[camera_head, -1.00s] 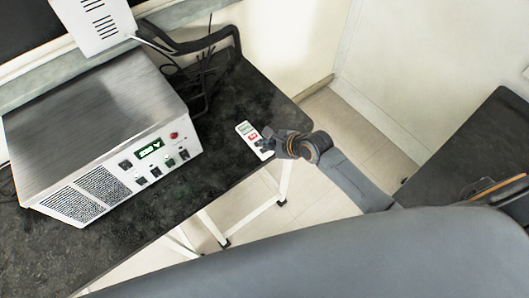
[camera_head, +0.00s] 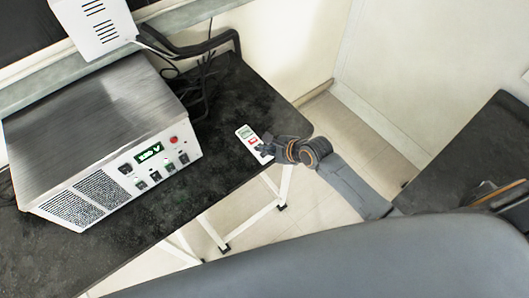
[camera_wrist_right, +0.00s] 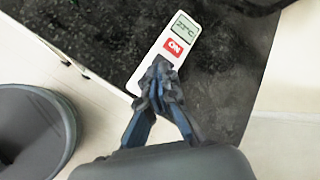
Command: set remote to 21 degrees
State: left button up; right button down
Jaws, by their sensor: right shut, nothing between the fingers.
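The remote (camera_head: 243,132) is a slim white handset lying on the dark tabletop near its right edge. In the right wrist view its screen (camera_wrist_right: 184,28) appears to read 22°C, above a red ON button (camera_wrist_right: 174,47). My right gripper (camera_head: 263,149) is shut and empty, over the lower part of the remote. In the right wrist view its fingertips (camera_wrist_right: 160,68) are just below the ON button and hide the keys there. I cannot tell whether they touch the remote. My left gripper is not in view.
A metal-topped device (camera_head: 90,110) with a green display and knobs stands left of the remote on the dark table (camera_head: 225,170). Black cables (camera_head: 205,85) lie behind. A white box (camera_head: 95,22) is at the top. Another dark surface (camera_head: 470,140) is at the right.

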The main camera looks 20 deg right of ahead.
jog(key=shift+f, duration=0.15)
dwell(0.4)
jog(key=shift+f, duration=0.25)
jog(key=shift+f, duration=0.35)
dwell(0.8)
jog(key=shift+r, duration=0.1)
jog(key=shift+r+p, duration=0.65)
jog(key=shift+p, duration=0.5)
jog(key=shift+r, duration=0.1)
notch_tip(320, 180, up, 5)
jog(key=p, duration=0.6)
